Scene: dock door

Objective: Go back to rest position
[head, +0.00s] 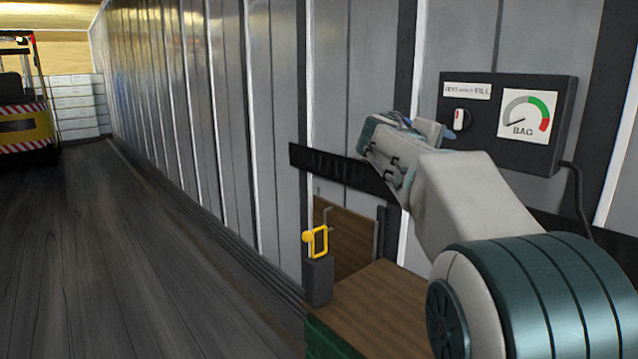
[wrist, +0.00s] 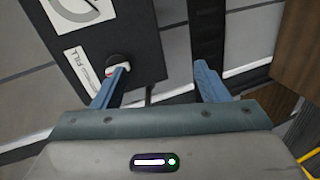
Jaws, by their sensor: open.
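My gripper (wrist: 160,85) is open and empty, its two blue fingers spread apart in the wrist view. In the head view my gripper (head: 412,127) is raised beside the dark control box (head: 555,95) on the wall. The box has a knob (head: 461,119) with a red mark, and a gauge (head: 524,116) labelled BAG with its needle at the low left side. In the wrist view the knob (wrist: 118,62) appears by the left finger's tip. I cannot tell whether they touch.
A wooden-topped surface (head: 375,310) stands below my arm, with a grey post and yellow handle (head: 316,242) at its corner. A dark strap (head: 335,168) crosses the ribbed wall. A yellow forklift (head: 22,125) and stacked white boxes (head: 75,105) stand far left. The floor at left is clear.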

